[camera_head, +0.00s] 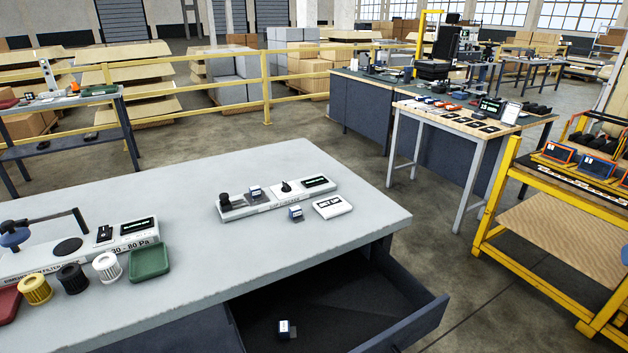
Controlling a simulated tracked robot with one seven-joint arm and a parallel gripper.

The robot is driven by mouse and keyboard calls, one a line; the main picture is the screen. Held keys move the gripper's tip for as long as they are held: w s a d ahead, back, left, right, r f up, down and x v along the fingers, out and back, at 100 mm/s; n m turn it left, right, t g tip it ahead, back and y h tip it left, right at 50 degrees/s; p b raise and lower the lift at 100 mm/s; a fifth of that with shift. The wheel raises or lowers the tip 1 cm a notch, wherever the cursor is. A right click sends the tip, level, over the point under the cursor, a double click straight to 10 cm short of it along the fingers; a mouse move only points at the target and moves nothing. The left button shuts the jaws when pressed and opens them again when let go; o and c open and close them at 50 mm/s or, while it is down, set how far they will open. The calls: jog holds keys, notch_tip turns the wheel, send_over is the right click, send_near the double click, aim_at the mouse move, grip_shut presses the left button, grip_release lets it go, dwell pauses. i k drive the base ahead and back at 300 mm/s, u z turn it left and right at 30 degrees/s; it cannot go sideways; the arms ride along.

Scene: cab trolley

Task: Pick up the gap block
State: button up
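Three small dark grey blocks with white-and-blue labelled parts show. One block (296,214) is on the grey bench top, in front of a long pale fixture (262,207). A second block (256,193) is on that fixture, left of its black knob (286,187). A third block (285,330) is inside the open drawer (345,310) below the bench. Their labels are too small to read, so I cannot tell which is the gap block. My gripper is not in view.
A white card (332,207) is right of the front block. Filter cartridges (71,277), a green tray (149,262) and a pressure gauge fixture (90,250) are at the bench's left. The bench middle is clear. The drawer juts out. A yellow trolley (555,215) stands at the right.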

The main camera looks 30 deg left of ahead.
aim_at(255, 192)
jog(key=u, duration=0.6)
jog(key=i, duration=0.15)
jog(key=z, duration=1.95)
jog(key=k, duration=2.05)
jog(key=u, duration=1.75)
jog(key=i, duration=1)
